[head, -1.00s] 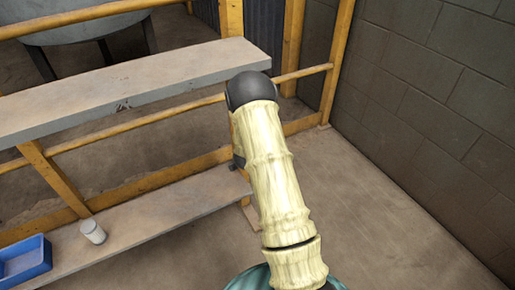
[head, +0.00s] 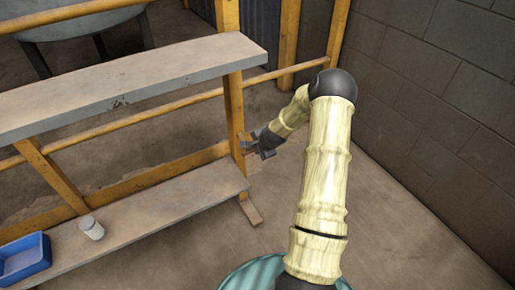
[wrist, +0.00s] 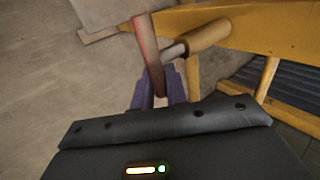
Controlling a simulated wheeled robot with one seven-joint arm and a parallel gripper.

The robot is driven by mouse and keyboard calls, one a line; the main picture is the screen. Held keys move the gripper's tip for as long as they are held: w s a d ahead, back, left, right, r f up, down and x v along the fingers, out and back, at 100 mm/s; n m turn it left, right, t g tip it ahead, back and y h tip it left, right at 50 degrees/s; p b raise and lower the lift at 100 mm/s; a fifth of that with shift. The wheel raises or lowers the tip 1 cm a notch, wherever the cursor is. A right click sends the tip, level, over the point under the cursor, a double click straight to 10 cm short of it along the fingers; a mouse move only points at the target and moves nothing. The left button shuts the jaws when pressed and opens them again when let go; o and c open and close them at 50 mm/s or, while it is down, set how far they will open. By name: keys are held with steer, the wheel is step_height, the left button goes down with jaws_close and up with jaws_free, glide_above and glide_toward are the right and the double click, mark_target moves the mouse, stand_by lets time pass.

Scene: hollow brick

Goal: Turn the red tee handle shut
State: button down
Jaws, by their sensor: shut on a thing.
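The red tee handle (wrist: 148,45) shows in the wrist view as a bar slanting up and slightly left. A grey stem (wrist: 174,53) joins it on the right to a yellow-brown round fitting (wrist: 208,37) on the yellow frame. My gripper (wrist: 160,88) is shut on the near, lower end of the bar, one dark finger on each side; the other end sticks out beyond the fingers. In the head view my gripper (head: 254,148) is beside the yellow post at the shelf's right end. The handle cannot be made out there.
A grey upper shelf board (head: 130,85) and a lower board (head: 150,215) run left from the yellow post (head: 235,110). The lower board holds a white jar (head: 91,228) and a blue bin (head: 24,262). A block wall (head: 440,90) stands at right, with open floor between.

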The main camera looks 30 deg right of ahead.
stand_by(0.4)
steer(key=c, duration=1.5)
jaws_free()
steer(key=shift+f, duration=0.1)
steer(key=shift+s+r, duration=0.25)
steer(key=shift+r, duration=0.25)
steer(key=p+v, duration=0.4)
steer(key=v, duration=1.2)
steer(key=shift+r, duration=0.15)
steer(key=shift+s+d, duration=0.1)
steer(key=shift+s, duration=0.05)
